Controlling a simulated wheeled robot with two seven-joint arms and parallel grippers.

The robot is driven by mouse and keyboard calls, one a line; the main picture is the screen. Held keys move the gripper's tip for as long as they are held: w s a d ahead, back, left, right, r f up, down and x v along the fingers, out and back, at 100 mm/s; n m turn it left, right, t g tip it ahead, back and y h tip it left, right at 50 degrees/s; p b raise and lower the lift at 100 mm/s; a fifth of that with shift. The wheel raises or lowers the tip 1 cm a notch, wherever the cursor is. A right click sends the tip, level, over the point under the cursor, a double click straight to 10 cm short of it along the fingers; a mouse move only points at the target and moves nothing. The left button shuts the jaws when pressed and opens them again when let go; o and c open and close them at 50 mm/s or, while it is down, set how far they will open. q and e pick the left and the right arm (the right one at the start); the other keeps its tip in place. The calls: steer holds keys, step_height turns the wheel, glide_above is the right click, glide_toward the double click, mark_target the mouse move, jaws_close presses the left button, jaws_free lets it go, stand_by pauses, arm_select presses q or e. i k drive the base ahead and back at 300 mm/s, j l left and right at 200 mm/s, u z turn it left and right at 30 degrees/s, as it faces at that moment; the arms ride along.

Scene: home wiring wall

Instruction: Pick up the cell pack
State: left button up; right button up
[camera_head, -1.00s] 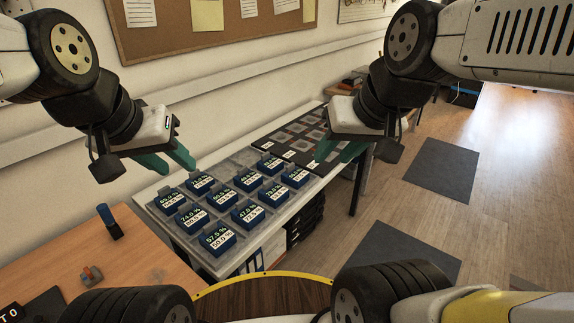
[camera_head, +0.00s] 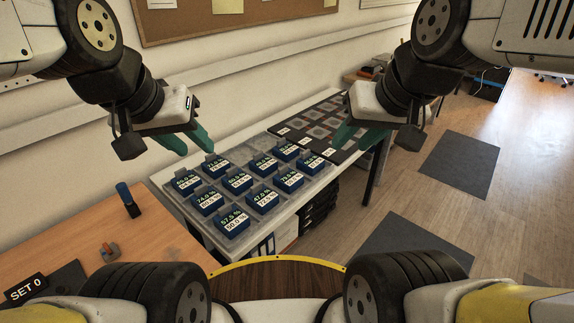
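Several blue cell packs with white percentage labels sit in a grey compartment tray (camera_head: 211,234) on the white bench. The nearest pack (camera_head: 233,222) reads about 57.5 % and 50.0 %; another pack (camera_head: 265,197) reads about 47.0 %. The task does not say which pack is meant. My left gripper (camera_head: 196,143) has green fingers, spread apart and empty, above the tray's far left side. My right gripper (camera_head: 347,141) also has green fingers, spread apart and empty, above and right of the tray's far right corner.
A dark panel with square slots (camera_head: 318,126) lies on the bench behind the tray. A wooden table (camera_head: 150,242) at left holds a blue-topped cylinder (camera_head: 128,201), a small orange-grey item (camera_head: 109,252) and a "SET 0" sign (camera_head: 26,289). Floor at right is open, with dark mats (camera_head: 459,166).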

mark_target(288, 181)
steer(key=i+l+u, duration=0.3)
steer(key=l, duration=0.2)
steer(key=l+u, duration=0.3)
steer(key=l, duration=0.2)
steer(key=i+l+u, duration=0.1)
steer(key=l+u, duration=0.2)
steer(key=l, duration=0.3)
